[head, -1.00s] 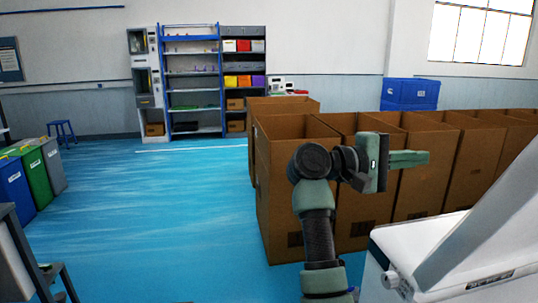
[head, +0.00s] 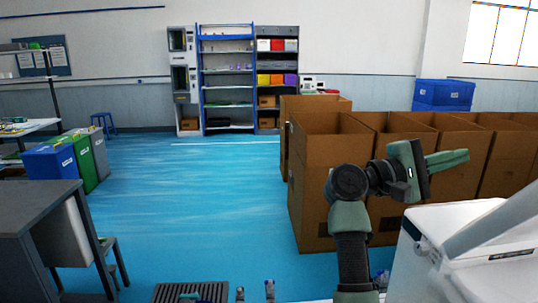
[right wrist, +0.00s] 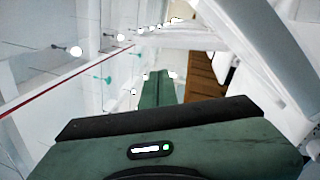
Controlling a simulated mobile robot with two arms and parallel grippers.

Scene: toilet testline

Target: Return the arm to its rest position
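My right arm stands up from the bottom of the head view, bent at the wrist. Its gripper (head: 462,157) points to the right in front of the cardboard boxes. The green fingers appear together as one block, with nothing between them. In the right wrist view the fingers (right wrist: 158,88) also lie side by side, empty. My left arm and gripper are not in view.
Tall cardboard boxes (head: 325,185) stand behind the right arm. A white machine (head: 480,235) is close at the lower right. A grey desk (head: 35,200) is at lower left, near blue, green and grey bins (head: 50,165).

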